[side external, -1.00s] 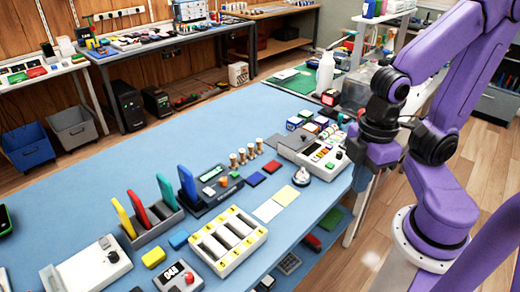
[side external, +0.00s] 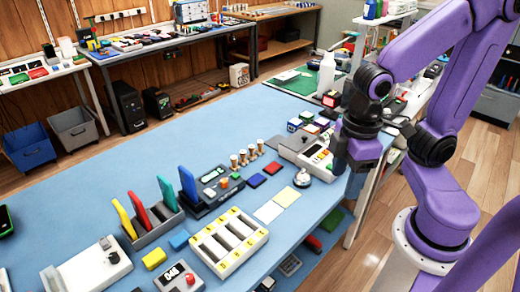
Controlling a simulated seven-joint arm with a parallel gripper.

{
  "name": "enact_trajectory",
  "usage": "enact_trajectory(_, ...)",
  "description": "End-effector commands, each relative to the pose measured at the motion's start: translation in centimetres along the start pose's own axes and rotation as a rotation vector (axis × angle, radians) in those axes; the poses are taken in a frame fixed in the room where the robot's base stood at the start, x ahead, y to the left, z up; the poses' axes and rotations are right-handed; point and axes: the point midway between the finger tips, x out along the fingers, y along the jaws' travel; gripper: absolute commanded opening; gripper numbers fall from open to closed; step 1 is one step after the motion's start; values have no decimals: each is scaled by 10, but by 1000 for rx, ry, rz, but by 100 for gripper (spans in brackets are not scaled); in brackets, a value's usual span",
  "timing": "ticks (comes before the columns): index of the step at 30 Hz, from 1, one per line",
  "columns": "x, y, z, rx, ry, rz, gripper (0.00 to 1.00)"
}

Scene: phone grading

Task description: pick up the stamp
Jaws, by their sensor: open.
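Several small wooden-handled, stamp-like pieces (side external: 243,158) stand upright in a row on the blue table. Several small cube-shaped blocks with coloured sides (side external: 294,125) sit farther back, and these could also be stamps. I cannot tell which piece is the stamp. My gripper (side external: 341,162) is low over the table's right edge, beside the white device with coloured buttons (side external: 316,158), and hides part of it. It is to the right of the wooden pieces and apart from them. It is open, though its fingers are hard to make out, and nothing shows in it.
A silver bell (side external: 302,178) stands just left of my gripper. Red and blue pads (side external: 264,174), pale cards (side external: 276,205), a slotted white tray (side external: 229,241) and upright coloured phones (side external: 188,184) lie farther left. The table's left-back area is clear.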

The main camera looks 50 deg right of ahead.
Motion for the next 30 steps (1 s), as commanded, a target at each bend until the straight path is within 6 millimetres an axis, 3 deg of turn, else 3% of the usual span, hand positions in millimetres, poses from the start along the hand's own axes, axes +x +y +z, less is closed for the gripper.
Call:
enact_trajectory(6,-3,51,-67,393,1,48,60)
enact_trajectory(15,5,147,-136,949,15,119,60)
enact_trajectory(23,25,247,-164,1434,36,188,60)
enact_trajectory(30,51,342,-158,1876,66,262,60)
